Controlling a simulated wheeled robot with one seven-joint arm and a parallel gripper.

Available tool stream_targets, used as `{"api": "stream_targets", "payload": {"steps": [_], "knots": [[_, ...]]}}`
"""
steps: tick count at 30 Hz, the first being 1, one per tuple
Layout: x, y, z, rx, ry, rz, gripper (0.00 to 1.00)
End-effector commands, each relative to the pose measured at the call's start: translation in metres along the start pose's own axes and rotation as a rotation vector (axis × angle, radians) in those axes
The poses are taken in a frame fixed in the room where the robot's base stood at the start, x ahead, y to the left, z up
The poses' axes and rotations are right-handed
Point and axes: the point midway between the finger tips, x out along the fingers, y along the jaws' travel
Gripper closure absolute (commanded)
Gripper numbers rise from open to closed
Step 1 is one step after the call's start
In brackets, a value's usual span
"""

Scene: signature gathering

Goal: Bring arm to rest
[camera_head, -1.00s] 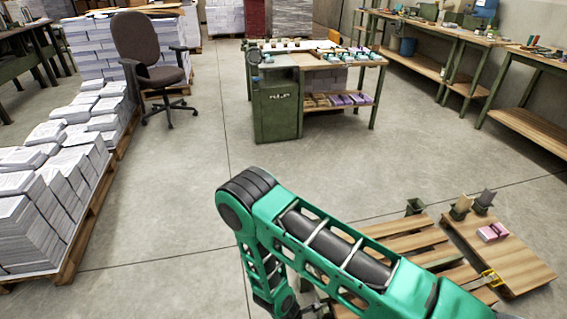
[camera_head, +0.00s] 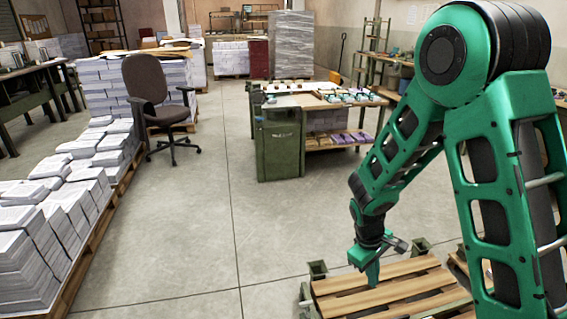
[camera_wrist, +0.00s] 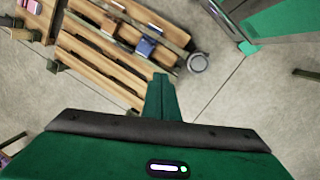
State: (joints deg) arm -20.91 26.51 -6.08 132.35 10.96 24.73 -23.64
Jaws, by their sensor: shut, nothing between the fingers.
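My green arm fills the right side of the head view, bent with its elbow high. My gripper (camera_head: 372,272) hangs at its end and points down near the slatted wooden pallet top (camera_head: 390,289). In the wrist view my gripper (camera_wrist: 162,88) shows its green fingers closed together with nothing between them. The slatted wooden top (camera_wrist: 85,55) lies beyond the fingertips there.
A green workbench (camera_head: 279,145) with items stands mid-room. An office chair (camera_head: 150,95) and pallets of stacked paper (camera_head: 60,215) are on the left. Shelving and benches line the right, partly behind my arm. The middle floor (camera_head: 210,235) is clear.

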Motion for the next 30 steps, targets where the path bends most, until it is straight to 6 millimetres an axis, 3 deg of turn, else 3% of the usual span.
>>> {"api": "stream_targets", "payload": {"steps": [6, 14, 24, 30], "knots": [[-0.056, 0.043, 0.063, 0.252, 0.003, -0.037, 1.0], [-0.108, 0.067, 0.147, 0.541, 0.004, -0.092, 1.0], [-0.158, 0.056, 0.255, 0.903, 0.013, -0.178, 1.0], [-0.174, 0.036, 0.301, 1.072, 0.02, -0.226, 1.0]]}}
